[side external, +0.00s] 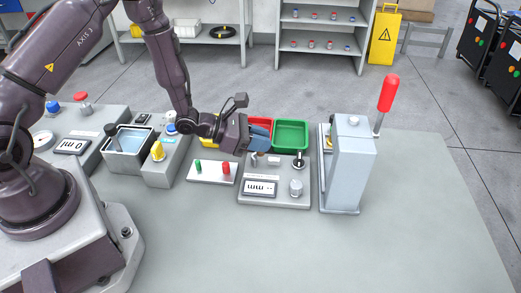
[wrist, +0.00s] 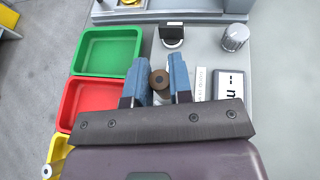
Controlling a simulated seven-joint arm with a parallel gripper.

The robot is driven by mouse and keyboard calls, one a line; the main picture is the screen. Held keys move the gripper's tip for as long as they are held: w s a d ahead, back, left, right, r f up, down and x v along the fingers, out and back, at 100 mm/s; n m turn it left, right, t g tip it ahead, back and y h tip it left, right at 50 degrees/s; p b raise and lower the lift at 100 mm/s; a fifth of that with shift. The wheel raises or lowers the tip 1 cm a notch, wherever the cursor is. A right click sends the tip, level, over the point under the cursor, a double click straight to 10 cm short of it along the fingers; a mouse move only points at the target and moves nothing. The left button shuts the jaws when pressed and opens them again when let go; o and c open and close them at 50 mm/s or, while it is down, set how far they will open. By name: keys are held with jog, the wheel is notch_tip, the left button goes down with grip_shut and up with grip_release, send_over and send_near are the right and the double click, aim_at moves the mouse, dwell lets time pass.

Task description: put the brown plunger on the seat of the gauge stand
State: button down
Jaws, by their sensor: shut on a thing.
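The brown plunger (wrist: 160,79) is seen end-on in the wrist view, a round brown piece with a dark centre. It sits between the blue fingertips of my gripper (wrist: 160,85), which is shut on it. In the side view my gripper (side external: 257,146) points down over the back left of the gauge stand (side external: 275,198), and a bit of the plunger (side external: 260,157) shows below it.
A green bin (side external: 291,135) and a red bin (side external: 260,122) stand behind the stand. A tall grey press (side external: 347,165) with a red-handled lever is on the right. A small block with green and red pegs (side external: 212,172) is on the left. The front table is clear.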

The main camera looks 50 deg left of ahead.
aim_at(261, 154)
jog(key=shift+f, duration=1.5)
jog(key=shift+f, duration=0.1)
jog(key=c, duration=1)
grip_release()
